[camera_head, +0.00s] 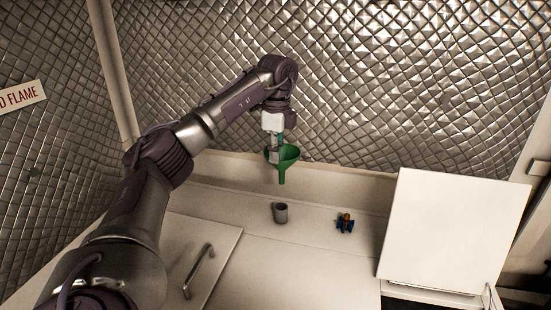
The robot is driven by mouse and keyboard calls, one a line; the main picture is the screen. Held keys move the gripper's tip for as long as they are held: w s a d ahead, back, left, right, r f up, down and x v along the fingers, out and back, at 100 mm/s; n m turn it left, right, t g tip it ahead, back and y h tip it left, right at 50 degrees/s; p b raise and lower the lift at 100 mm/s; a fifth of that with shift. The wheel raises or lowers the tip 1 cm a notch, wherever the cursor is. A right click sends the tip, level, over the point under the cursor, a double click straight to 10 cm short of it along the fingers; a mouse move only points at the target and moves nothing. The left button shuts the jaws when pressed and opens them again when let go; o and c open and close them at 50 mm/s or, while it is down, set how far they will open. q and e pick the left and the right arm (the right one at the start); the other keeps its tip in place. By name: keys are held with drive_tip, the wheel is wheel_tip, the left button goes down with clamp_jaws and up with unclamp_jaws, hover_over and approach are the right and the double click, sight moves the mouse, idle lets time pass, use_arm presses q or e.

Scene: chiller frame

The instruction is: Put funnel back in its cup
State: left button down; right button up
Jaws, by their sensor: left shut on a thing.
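A green funnel (287,158) hangs upright with its spout pointing down, in the middle of the head view. My left gripper (275,152) is shut on the funnel at its left side and holds it in the air. A small grey cup (280,213) stands on the white surface below. In the picture the funnel's spout tip is a little above the cup's rim, with a gap between them. How far apart they are in depth is hard to tell. My right gripper is not in view.
A white raised panel (452,232) is farther right. A metal handle (199,271) sits on a white lid at the left. A quilted metal wall (400,80) closes off the back.

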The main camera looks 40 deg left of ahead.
use_arm(q)
drive_tip(key=shift+s+f, duration=0.1)
drive_tip(key=shift+f, duration=0.6)
drive_tip(key=shift+f+b, duration=1.3)
drive_tip(key=shift+f, duration=1.15)
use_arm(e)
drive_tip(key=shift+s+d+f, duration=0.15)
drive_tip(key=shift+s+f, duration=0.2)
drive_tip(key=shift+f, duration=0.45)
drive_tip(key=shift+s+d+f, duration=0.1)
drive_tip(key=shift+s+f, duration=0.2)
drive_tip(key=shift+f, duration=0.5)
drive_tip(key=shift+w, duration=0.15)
use_arm(q)
drive_tip(key=shift+p, duration=0.3)
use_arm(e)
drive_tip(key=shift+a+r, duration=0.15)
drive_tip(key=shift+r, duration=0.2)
